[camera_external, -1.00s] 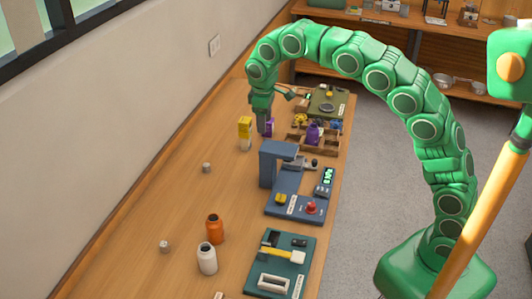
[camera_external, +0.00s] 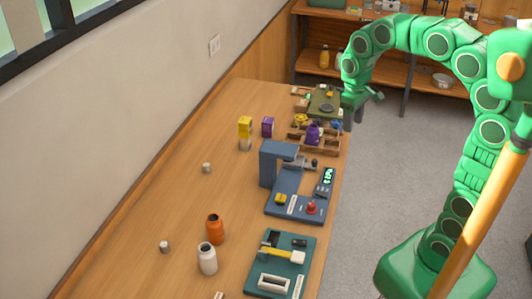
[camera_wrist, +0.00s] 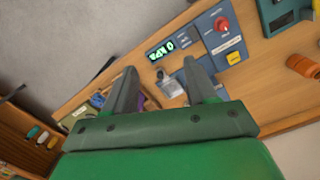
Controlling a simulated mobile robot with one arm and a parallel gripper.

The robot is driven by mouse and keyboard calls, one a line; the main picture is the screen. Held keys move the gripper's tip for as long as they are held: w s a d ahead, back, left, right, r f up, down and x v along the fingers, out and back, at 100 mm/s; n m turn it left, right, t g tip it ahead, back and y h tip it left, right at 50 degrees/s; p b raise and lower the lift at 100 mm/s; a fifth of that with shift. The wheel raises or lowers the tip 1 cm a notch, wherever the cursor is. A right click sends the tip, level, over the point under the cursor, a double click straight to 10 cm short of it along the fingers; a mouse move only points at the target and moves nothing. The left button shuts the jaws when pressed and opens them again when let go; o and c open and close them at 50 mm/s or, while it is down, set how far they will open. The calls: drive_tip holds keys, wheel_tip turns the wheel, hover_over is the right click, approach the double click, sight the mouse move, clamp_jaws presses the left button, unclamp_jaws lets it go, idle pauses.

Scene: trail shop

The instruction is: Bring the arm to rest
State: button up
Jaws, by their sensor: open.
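My gripper (camera_external: 352,112) is at the end of my green arm, near the right edge of the workbench (camera_external: 180,215) at its far end. In the wrist view my gripper (camera_wrist: 162,92) shows two grey fingers spread apart with nothing held between them. Past the fingers I see the blue device with a red knob and a green display (camera_wrist: 160,49) reading 0 kPa. In the external view my arm arches over the grey floor to the right of the bench.
Shelves (camera_external: 410,75) stand behind.

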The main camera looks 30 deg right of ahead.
drive_tip(key=s+d+f+m, duration=0.2)
drive_tip(key=s+d, duration=0.3)
drive_tip(key=s, duration=0.6)
drive_tip(key=s+d+f+m+g, duration=0.1)
drive_tip(key=s+d+f, duration=0.4)
drive_tip(key=s, duration=0.7)
drive_tip(key=shift+s+m, duration=0.25)
drive_tip(key=shift+m, duration=0.25)
